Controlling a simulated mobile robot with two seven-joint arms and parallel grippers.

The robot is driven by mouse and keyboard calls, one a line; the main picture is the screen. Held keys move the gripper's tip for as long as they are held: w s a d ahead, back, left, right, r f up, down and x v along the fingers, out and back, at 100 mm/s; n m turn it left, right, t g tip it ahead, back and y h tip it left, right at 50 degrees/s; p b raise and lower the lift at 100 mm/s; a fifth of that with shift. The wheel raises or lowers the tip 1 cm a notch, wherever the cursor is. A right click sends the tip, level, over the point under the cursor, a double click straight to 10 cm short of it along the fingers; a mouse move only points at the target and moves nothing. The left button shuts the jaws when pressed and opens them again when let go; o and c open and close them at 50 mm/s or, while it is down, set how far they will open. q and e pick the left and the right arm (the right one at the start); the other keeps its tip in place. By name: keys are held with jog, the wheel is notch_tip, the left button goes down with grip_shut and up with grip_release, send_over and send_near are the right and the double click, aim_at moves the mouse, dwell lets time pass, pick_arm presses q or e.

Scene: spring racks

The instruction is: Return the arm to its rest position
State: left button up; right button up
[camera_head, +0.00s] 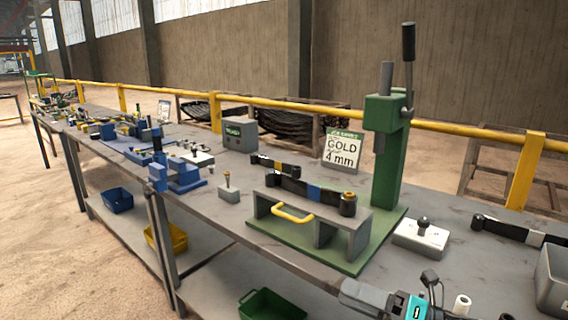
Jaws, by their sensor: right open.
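My right gripper (362,296) shows at the bottom edge, right of centre, with a grey front part and a black and teal body. It is open, and I see nothing between its fingers. It is at the front edge of the grey workbench (220,215), in front of the green press (388,150). The rest of my right arm is mostly cut off by the frame. My left gripper is not in view.
A grey stand with a yellow handle (292,213) sits on the press's green base. A white block with a black knob (421,238) and a grey bin (553,280) are to the right. A sign reading "GOLD 4 mm" (342,152) stands behind. A green crate (270,304) is below.

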jog(key=s+d+f+m+h, duration=0.1)
jog(key=s+f+m+h, duration=0.4)
jog(key=m, duration=0.6)
jog(key=s+d+f+m+t+h, duration=0.1)
jog(key=s+f+m+h, duration=0.4)
jog(key=f+m, duration=0.5)
jog(key=s+d+f+m+t+h, duration=0.1)
jog(key=s+f+m+h, duration=0.4)
jog(key=m, duration=0.8)
notch_tip(320, 180, down, 3)
jog(key=shift+s+d+r+h, duration=0.1)
jog(key=shift+s+d+h, duration=0.2)
jog(key=shift+s+d, duration=0.7)
